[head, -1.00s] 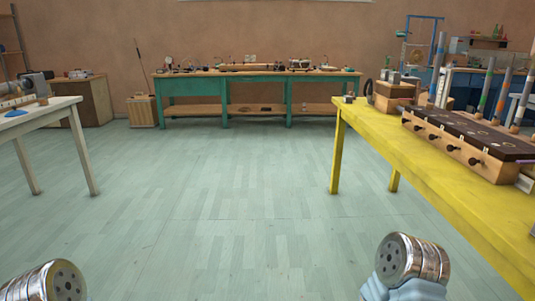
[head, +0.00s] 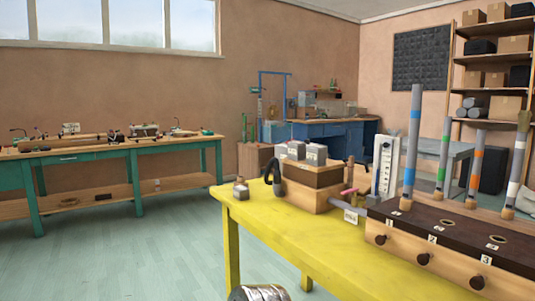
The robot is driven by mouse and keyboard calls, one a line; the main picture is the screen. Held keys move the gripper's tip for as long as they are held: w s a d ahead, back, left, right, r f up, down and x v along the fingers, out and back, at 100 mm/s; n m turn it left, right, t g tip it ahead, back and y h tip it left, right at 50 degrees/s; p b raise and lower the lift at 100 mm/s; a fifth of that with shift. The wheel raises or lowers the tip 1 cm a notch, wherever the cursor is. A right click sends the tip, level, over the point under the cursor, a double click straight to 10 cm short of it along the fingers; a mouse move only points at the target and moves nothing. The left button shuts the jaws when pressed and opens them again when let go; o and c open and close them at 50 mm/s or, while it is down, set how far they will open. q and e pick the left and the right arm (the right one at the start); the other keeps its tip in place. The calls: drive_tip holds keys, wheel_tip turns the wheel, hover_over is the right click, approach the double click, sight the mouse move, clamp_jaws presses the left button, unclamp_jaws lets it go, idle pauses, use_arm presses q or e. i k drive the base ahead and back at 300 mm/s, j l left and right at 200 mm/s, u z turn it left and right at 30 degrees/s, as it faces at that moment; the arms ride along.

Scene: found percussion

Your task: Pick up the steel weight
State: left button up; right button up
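I cannot say for certain which thing is the steel weight. Several small grey blocks (head: 315,153) with pale labels sit on top of a wooden box (head: 305,196) with a dark lid, on the yellow table (head: 285,232). A smaller wooden piece with a grey top (head: 241,191) stands near the table's far left corner. A dark curved handle shape (head: 277,167) is beside the box. A metallic link of my arm shows at the bottom edge. Neither of my grippers is in view.
A long wooden box with dark top (head: 450,232), numbered holes, knobs and upright tubes (head: 412,140) fills the table's right part. A white panel (head: 386,165) stands behind. A green bench (head: 90,165) is at left, a blue bench (head: 335,142) behind. Floor at left is clear.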

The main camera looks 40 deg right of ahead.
sight(316, 155)
drive_tip(key=i+j, duration=0.1)
drive_tip(key=i, duration=2.4)
drive_tip(key=i+z, duration=0.1)
drive_tip(key=z, duration=0.35)
drive_tip(key=i+z, duration=0.1)
drive_tip(key=z, duration=0.85)
drive_tip(key=i+j+z, duration=0.15)
drive_tip(key=z, duration=0.3)
drive_tip(key=j+z, duration=0.1)
drive_tip(key=z, duration=0.35)
